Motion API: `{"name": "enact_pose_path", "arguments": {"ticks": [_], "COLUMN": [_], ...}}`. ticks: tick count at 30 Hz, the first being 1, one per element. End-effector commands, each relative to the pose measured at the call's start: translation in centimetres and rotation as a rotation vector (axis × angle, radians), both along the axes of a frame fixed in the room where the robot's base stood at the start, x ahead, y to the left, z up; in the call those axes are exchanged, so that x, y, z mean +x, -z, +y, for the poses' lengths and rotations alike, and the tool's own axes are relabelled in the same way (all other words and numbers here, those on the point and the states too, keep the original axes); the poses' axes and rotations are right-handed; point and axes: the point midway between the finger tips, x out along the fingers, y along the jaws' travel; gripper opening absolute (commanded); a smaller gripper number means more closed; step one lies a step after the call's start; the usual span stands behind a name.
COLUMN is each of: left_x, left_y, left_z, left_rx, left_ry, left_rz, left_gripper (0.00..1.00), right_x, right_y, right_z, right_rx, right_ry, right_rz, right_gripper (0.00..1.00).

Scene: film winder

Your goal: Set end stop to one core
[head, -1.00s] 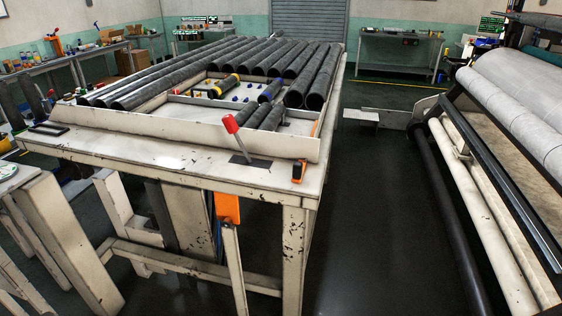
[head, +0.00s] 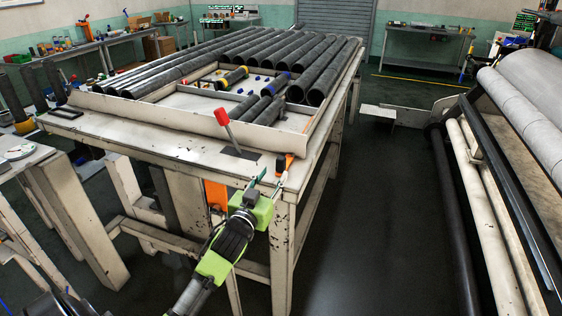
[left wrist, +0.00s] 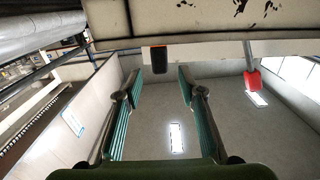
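A small orange and black piece (head: 285,163), which looks like the end stop, sits at the front right corner of the white table (head: 150,140). It also shows in the left wrist view (left wrist: 158,59), just beyond the fingers, at the table edge. My left gripper (head: 268,181), with a green body, is just below and in front of that corner. In the left wrist view its fingers (left wrist: 158,82) are spread apart with nothing between them. The piece lies roughly in line with the gap. My right gripper is out of view.
A red-handled lever (head: 223,117) rises from the table left of the corner; it also shows in the wrist view (left wrist: 253,81). Dark core tubes (head: 180,68) lie on the table. A roller machine (head: 520,140) stands at right. The floor between is clear.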

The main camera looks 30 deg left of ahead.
Motion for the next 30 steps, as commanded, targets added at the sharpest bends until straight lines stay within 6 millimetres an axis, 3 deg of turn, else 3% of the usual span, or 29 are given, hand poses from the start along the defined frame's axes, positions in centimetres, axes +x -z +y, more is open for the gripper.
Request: {"name": "enact_pose_path", "arguments": {"ticks": [6,12,25,30], "left_x": [4.4,6.8,7.7,7.7], "left_y": [-0.1,0.0,0.1,0.1], "left_z": [1.1,1.6,1.8,1.8], "left_rx": [-0.001,0.0,0.0,0.0], "left_ry": [0.0,0.0,0.001,0.001], "left_rz": [0.0,0.001,0.001,0.001], "left_gripper": [0.36,0.36,0.36,0.0], "right_x": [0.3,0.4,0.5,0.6], "right_y": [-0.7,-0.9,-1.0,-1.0], "right_z": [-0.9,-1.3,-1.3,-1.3], "right_rx": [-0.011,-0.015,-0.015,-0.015], "right_ry": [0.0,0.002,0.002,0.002], "right_rz": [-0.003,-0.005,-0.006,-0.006], "right_gripper": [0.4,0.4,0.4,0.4]}}
